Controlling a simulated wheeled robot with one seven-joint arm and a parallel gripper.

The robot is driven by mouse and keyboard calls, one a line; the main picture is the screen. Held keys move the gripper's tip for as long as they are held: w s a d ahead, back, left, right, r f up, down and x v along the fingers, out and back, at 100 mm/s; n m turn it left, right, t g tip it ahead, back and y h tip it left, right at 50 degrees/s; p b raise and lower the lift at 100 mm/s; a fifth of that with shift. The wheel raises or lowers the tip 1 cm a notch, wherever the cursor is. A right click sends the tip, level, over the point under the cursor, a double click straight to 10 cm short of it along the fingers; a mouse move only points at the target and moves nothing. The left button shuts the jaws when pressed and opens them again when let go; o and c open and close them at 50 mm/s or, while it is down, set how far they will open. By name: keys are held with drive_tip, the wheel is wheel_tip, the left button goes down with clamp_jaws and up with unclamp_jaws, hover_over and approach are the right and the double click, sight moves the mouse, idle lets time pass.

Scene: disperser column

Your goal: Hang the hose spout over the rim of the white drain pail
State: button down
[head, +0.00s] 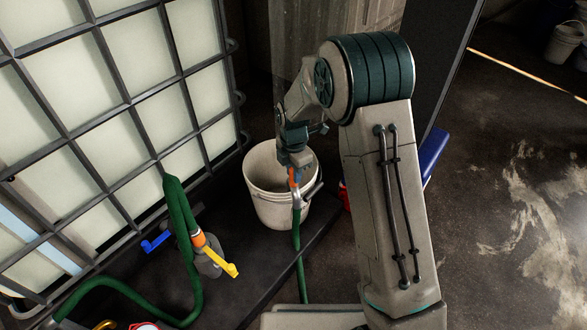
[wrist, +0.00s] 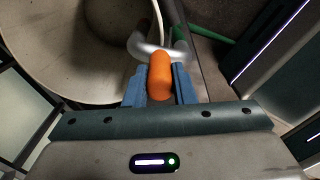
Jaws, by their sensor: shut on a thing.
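The white drain pail (head: 262,200) stands upright on a dark platform beside the caged tank. My gripper (head: 294,168) is at the pail's right side, shut on the orange grip (wrist: 160,75) of the hose spout. The spout's silver bent tube (wrist: 150,50) crosses over the pail's right rim in the wrist view, where the pail (wrist: 60,88) fills the upper left. I cannot tell whether the tube touches the rim. The green hose (head: 297,240) hangs down outside the pail from the spout. My gripper partly hides the pail's far right rim.
The caged tank (head: 130,110) stands to the left. A green hose with an orange collar and a yellow lever (head: 226,268) is in front of it, near a blue lever (head: 156,242). A blue object (head: 434,150) is behind my arm. Open stained floor (head: 500,240) lies to the right.

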idle(0.3)
drive_tip(key=c, duration=1.1)
unclamp_jaws()
drive_tip(key=shift+f, duration=0.1)
wheel_tip(320, 180, up, 14)
drive_tip(key=p, duration=0.5)
drive_tip(key=shift+p, duration=0.3)
